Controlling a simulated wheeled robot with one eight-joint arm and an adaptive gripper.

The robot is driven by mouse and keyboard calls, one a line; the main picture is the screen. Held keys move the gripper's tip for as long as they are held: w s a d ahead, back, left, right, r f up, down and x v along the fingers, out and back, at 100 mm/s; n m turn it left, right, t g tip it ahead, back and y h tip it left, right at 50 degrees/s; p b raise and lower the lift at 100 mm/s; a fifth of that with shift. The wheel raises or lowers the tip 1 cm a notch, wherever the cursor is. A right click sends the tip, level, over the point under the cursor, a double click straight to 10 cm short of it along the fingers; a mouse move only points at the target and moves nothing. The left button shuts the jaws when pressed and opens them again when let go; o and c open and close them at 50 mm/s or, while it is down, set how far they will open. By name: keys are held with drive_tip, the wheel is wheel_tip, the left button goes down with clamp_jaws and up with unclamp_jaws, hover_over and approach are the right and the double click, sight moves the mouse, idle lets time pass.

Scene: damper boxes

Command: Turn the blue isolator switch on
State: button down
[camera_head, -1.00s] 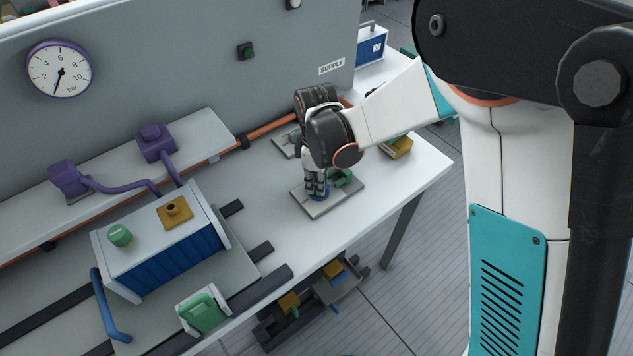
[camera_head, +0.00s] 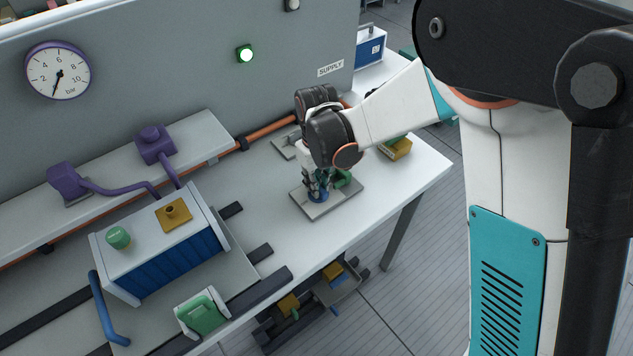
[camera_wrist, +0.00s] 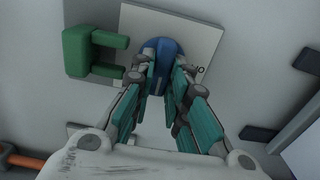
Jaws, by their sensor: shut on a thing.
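The blue isolator switch (camera_wrist: 161,50) is a round blue knob on a light grey plate (camera_wrist: 205,28) that lies on the bench. In the head view the blue knob (camera_head: 318,195) shows low under my gripper (camera_head: 318,186). My gripper (camera_wrist: 160,76) is shut on the knob's raised handle, one finger on each side, in the wrist view. Markings on the plate show to the right of the knob, partly hidden by a finger. A green forked piece (camera_wrist: 88,53) sits beside the knob on the plate.
A blue-ribbed box (camera_head: 165,252) with a green knob and a brass fitting stands left on the bench. A purple gauge (camera_head: 58,71) is on the panel.

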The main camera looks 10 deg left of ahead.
idle(0.5)
drive_tip(key=c, duration=1.6)
unclamp_jaws()
drive_tip(key=shift+o, duration=0.2)
drive_tip(key=shift+r, duration=0.1)
wheel_tip(320, 180, up, 12)
drive_tip(key=shift+w, duration=0.1)
